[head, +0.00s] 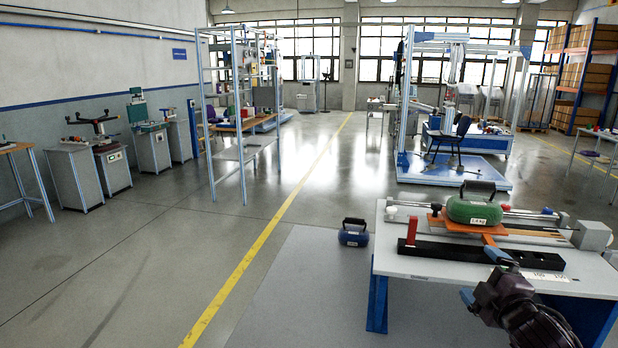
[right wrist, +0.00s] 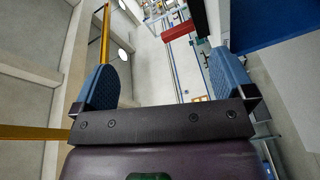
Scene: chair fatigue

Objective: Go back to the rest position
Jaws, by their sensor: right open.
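My right gripper (head: 482,276) is at the front edge of the white table, below the black bar in the picture. In the right wrist view its two blue pads (right wrist: 162,85) stand wide apart with nothing between them. A green weight (head: 474,210) with a black handle sits on an orange plate (head: 494,240) on the table fixture. It is apart from the gripper. My left gripper is not in view.
The white table (head: 390,262) carries a black bar (head: 440,249) and a red upright block (head: 412,231), also seen in the right wrist view (right wrist: 178,31). A blue weight (head: 354,238) stands on the floor left of it. The floor around the yellow line (head: 262,240) is clear.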

